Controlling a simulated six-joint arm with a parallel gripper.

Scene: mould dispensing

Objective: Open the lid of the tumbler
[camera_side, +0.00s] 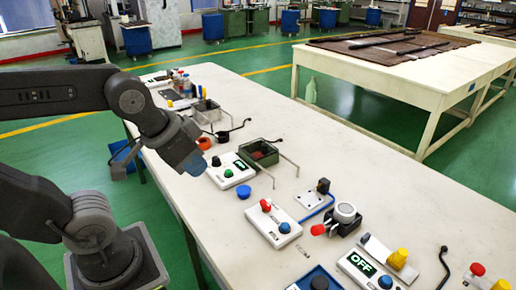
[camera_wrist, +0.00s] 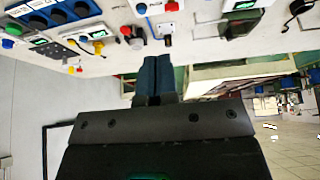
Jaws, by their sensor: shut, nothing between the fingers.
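My gripper (camera_side: 194,164) hangs above the left edge of the white table, its blue fingers together and empty. The blue fingers also show side by side in the wrist view (camera_wrist: 157,76). I cannot tell for sure which thing is the tumbler. A black device with a round grey-white top (camera_side: 345,212) and a red knob stands on the table, well to the right of my gripper and apart from it. A small dark-green open box (camera_side: 258,152) stands nearer, right of the gripper. No lid shows clearly on either.
On the white table (camera_side: 225,85) are a white button box with a green display (camera_side: 231,171), a box with red and blue knobs (camera_side: 273,222) and an OFF box (camera_side: 369,270). Thin metal rods stand beside the green box.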

